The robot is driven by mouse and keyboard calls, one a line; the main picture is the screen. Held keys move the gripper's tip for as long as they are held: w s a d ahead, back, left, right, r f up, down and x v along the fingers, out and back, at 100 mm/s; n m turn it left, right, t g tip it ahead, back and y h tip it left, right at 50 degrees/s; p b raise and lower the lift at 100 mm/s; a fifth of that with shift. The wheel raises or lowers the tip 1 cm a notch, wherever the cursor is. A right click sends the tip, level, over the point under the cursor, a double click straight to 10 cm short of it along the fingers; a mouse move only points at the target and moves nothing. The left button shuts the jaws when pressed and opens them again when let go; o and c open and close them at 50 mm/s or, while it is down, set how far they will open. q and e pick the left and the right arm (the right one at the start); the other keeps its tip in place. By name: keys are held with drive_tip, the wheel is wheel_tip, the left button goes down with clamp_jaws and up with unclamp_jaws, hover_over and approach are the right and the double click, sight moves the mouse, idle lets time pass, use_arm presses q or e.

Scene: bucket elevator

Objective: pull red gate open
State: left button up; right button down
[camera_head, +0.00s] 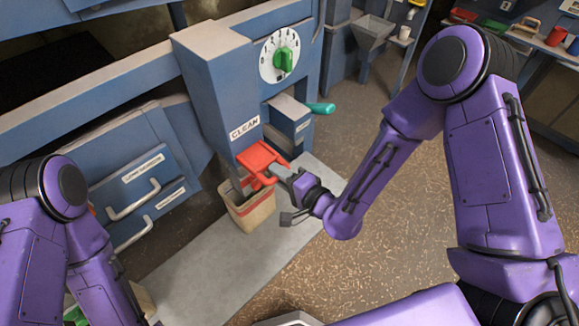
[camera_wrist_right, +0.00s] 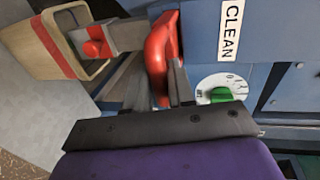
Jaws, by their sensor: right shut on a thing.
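The red gate (camera_head: 258,156) sits at the bottom of the blue chute box labelled CLEAN (camera_head: 215,85) in the head view. Its red handle (camera_wrist_right: 158,45) fills the upper middle of the right wrist view. My right gripper (camera_head: 278,172) is shut on the red handle, with a dark finger on either side of it (camera_wrist_right: 163,85). A tan bin with a red stripe (camera_head: 248,212) stands below the gate and also shows in the right wrist view (camera_wrist_right: 38,48). My left arm is at the lower left of the head view; its gripper is out of view.
A white dial with a green knob (camera_head: 284,60) is on the blue machine. A teal handle (camera_head: 320,108) sticks out to its right. Labelled drawers with metal handles (camera_head: 135,200) are at left. A workbench (camera_head: 540,45) stands at back right. Open floor (camera_head: 375,215) lies between.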

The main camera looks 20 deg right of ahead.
drive_tip(key=shift+f, duration=0.15)
drive_tip(key=shift+s, duration=0.15)
drive_tip(key=c, duration=1.1)
unclamp_jaws()
drive_tip(key=p+v, duration=0.4)
drive_tip(key=v, duration=0.6)
drive_tip(key=shift+s+d, duration=0.2)
drive_tip(key=shift+s, duration=0.1)
